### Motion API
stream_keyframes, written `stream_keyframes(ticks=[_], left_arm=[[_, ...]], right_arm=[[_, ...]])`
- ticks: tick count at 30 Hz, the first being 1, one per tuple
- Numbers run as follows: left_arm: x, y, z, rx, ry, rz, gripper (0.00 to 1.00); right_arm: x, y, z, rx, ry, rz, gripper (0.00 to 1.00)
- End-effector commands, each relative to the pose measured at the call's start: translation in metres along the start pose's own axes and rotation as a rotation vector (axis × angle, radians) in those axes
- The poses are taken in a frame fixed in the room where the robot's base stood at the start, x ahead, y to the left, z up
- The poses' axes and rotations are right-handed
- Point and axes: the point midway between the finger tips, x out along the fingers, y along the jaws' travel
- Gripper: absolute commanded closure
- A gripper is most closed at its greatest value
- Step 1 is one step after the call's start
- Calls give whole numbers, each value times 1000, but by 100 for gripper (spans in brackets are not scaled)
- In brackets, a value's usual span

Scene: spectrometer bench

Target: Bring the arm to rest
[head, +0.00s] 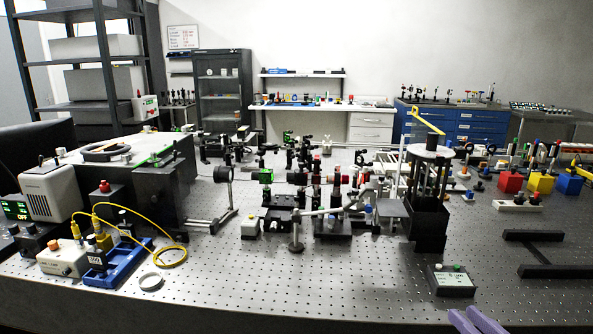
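My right gripper (464,312) shows at the bottom right edge of the head view, as two purple fingertips. There is a gap between the fingertips and nothing is seen held in them. It is in front of the small dark box with a white label (450,281) and apart from it. The rest of the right arm is out of the picture. My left gripper is not in view.
The perforated optical table (330,290) is bare along its front middle. Optics crowd its centre. A tall dark post assembly (428,215) stands right of centre. Black bars (545,250) lie at right. A blue tray (118,262) and yellow cable (170,257) are at left.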

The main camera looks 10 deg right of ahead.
Motion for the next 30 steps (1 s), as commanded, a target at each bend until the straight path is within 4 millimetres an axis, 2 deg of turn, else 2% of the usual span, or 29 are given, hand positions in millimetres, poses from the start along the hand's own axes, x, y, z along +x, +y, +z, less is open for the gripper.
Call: stream_keyframes(ticks=[1, 5, 8, 11, 12, 15, 18, 21, 24, 30], left_arm=[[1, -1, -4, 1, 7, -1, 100], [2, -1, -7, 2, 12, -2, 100], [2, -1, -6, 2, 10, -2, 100], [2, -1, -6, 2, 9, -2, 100], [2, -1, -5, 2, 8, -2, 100], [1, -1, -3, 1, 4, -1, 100], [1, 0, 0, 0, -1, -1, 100], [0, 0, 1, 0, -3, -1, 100], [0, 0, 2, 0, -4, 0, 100], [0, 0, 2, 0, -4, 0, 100]], right_arm=[[1, -3, 19, 6, -35, 0, 79], [1, -15, 68, 11, -120, -4, 79], [-3, -30, 117, 14, -208, -15, 79], [-16, -57, 180, 12, -319, -38, 79], [-24, -70, 206, 8, -367, -52, 79], [-48, -106, 264, -4, -474, -93, 79], [-72, -137, 306, -18, -555, -134, 79], [-91, -161, 332, -30, -608, -168, 79], [-102, -174, 346, -37, -634, -187, 79], [-105, -179, 350, -41, -643, -194, 79]])
